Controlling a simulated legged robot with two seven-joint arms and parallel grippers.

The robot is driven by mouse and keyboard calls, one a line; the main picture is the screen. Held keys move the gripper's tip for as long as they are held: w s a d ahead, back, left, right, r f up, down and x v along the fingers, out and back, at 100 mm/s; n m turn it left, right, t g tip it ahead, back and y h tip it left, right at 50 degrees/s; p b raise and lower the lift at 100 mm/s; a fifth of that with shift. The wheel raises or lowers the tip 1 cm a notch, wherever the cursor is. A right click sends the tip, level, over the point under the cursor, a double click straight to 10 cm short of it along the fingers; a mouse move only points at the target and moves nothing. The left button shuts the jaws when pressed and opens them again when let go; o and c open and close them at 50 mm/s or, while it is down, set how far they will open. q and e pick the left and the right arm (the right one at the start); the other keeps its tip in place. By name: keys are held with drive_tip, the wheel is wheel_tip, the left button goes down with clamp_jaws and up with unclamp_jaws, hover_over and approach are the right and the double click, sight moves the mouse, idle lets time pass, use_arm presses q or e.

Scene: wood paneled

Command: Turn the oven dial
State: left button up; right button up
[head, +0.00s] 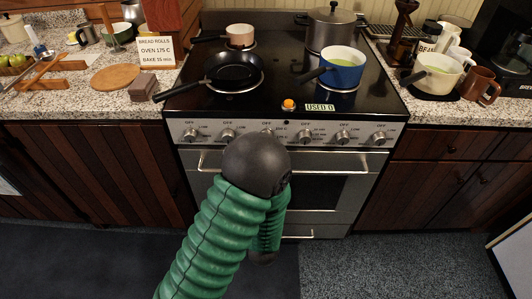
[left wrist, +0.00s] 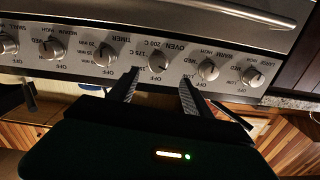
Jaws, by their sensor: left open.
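The oven dial (left wrist: 158,61) is a round silver knob on the stove's front panel, labelled OVEN with 175 and 200 C marks; the lettering is upside down in the left wrist view. My left gripper (left wrist: 158,78) is open, with one dark finger on each side just short of or around the dial; contact cannot be told. In the head view my green left arm and its black joint cover most of the gripper and the panel's middle, and only the top of the oven dial (head: 266,131) shows. My right gripper is not in view.
Other knobs sit close by: the timer knob (left wrist: 105,55) on one side and a burner knob (left wrist: 208,69) on the other. The oven handle (head: 345,173) runs below the panel. A black pan (head: 233,68) and blue pot (head: 343,66) stand on the cooktop. A card (head: 156,52) reads oven 175 C.

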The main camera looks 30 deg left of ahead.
use_arm(q)
drive_tip(key=b+x, duration=0.5)
drive_tip(key=x, duration=0.5)
drive_tip(key=shift+w+d+r, duration=0.15)
drive_tip(key=shift+w+d, duration=0.1)
drive_tip(key=shift+w, duration=0.05)
drive_tip(key=shift+a, duration=0.3)
drive_tip(key=c, duration=0.6)
drive_tip(key=shift+d+b, duration=0.1)
drive_tip(key=shift+b, duration=0.2)
clamp_jaws()
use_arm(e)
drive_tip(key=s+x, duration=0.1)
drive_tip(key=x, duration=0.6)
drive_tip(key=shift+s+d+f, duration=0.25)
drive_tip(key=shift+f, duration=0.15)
